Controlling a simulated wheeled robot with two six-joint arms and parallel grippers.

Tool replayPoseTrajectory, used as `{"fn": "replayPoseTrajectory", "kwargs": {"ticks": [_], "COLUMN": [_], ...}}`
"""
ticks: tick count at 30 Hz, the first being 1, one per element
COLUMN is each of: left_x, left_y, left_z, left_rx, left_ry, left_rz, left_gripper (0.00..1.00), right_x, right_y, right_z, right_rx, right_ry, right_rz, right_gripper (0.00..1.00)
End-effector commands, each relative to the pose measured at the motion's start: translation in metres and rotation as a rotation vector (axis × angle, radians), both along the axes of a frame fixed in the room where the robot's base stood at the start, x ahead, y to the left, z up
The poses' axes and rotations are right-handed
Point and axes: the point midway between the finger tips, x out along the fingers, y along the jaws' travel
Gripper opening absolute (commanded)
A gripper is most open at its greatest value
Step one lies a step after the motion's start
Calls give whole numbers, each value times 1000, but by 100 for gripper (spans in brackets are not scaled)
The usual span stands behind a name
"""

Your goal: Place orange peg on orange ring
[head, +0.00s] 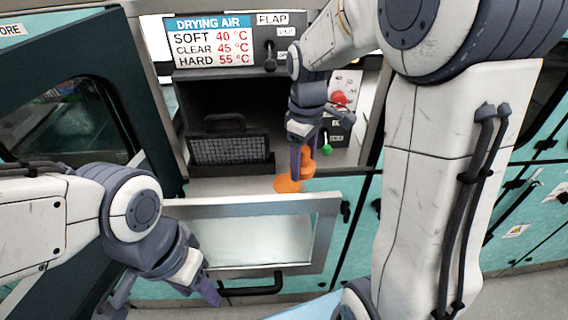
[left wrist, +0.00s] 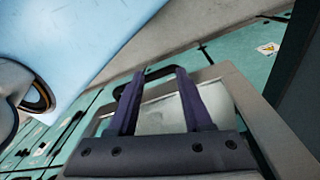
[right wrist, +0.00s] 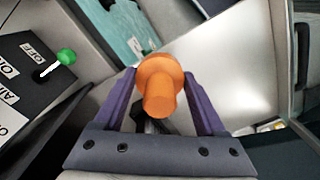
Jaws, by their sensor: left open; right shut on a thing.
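My right gripper (head: 303,158) is shut on the orange peg (head: 307,165), in front of the machine opening. In the right wrist view the peg (right wrist: 158,104) sits between the two purple fingers, its narrow end towards the camera and a wider round part beyond. The flat orange ring (head: 286,185) lies at the ledge below the opening, just lower left of the peg. In the right wrist view I cannot tell the ring apart behind the peg. My left gripper (head: 163,295) is open and empty, low at the left, in front of the lowered flap.
The glazed flap (head: 190,208) hangs open below the chamber, with a black handle (head: 252,288). A dark mesh basket (head: 230,150) stands in the chamber. A panel right of it has a red knob (head: 339,98) and a green-tipped lever (head: 327,149). A dark door stands open at left.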

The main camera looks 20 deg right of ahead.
Motion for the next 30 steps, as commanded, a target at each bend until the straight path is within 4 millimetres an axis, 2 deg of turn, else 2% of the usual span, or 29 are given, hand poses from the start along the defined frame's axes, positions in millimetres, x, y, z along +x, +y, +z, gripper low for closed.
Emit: {"fn": "replayPoseTrajectory", "kwargs": {"ticks": [1, 4, 9, 19, 30], "left_x": [0, 0, 0, 0, 0], "left_y": [0, 0, 0, 0, 0], "left_z": [8, 14, 18, 33, 29], "left_rx": [0, 0, 0, 0, 0], "left_ry": [0, 0, 0, 0, 0], "left_rz": [-1, -2, -3, -5, -5], "left_gripper": [50, 50, 50, 50, 50], "right_x": [9, 23, 35, 34, 35], "right_y": [7, 17, 24, 23, 23], "right_z": [-3, -14, -25, -64, -70], "right_rx": [1, 1, 0, 0, 1], "right_ry": [6, 4, 0, 2, -1], "right_rz": [5, 3, -1, -5, -4], "right_gripper": [12, 12, 12, 12, 12]}}
